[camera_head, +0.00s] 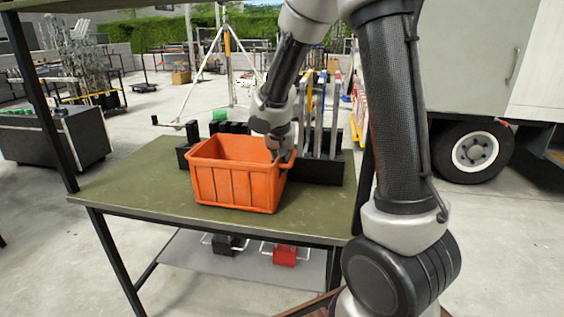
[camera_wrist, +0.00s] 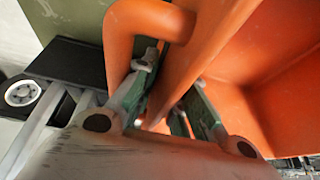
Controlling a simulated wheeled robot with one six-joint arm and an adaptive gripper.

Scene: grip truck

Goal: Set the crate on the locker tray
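The orange crate (camera_head: 236,187) stands upright on the green table top (camera_head: 146,190), near its front edge. My gripper (camera_head: 277,155) is at the crate's right end, pointing down at the rim. In the wrist view, the fingers of my gripper (camera_wrist: 172,95) are closed in on either side of the wall of the crate (camera_wrist: 285,105), beside its looped handle. One finger is between handle and wall, the other on the inner side. The crate looks empty, though its floor is mostly hidden. I cannot pick out a locker tray in either view.
A black rack (camera_head: 319,171) with upright plates stands right behind the crate. Dark posts hold the table's corners. A lower shelf (camera_head: 190,254) carries a red item (camera_head: 285,255) and a black one. A truck (camera_head: 487,65) is at the right. Open concrete floor lies left.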

